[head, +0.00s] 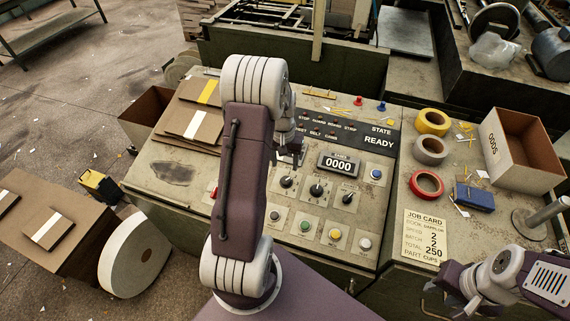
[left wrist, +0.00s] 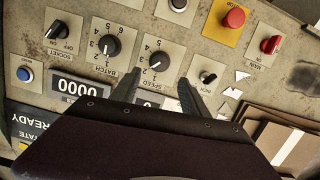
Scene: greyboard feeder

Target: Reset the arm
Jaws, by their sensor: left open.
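My left gripper (head: 290,155) hangs over the control panel (head: 170,200) in the head view, partly hidden by my own arm. In the left wrist view its two fingers (left wrist: 158,93) are spread apart with nothing between them. They point toward the SPEED knob (left wrist: 158,61) and the BATCH knob (left wrist: 110,46); I cannot tell their height above the panel. My right gripper (head: 453,295) is at the lower right of the head view, below the job card (head: 424,235). Its fingers are dark and small, and their opening is unclear.
The counter (head: 338,164) reads 0000 and the state display (head: 379,140) reads READY. A red mushroom button (left wrist: 233,18) and red switch (left wrist: 270,45) stand up from the panel. Tape rolls (head: 426,184), a blue box (head: 474,197) and an open carton (head: 520,150) occupy the right side.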

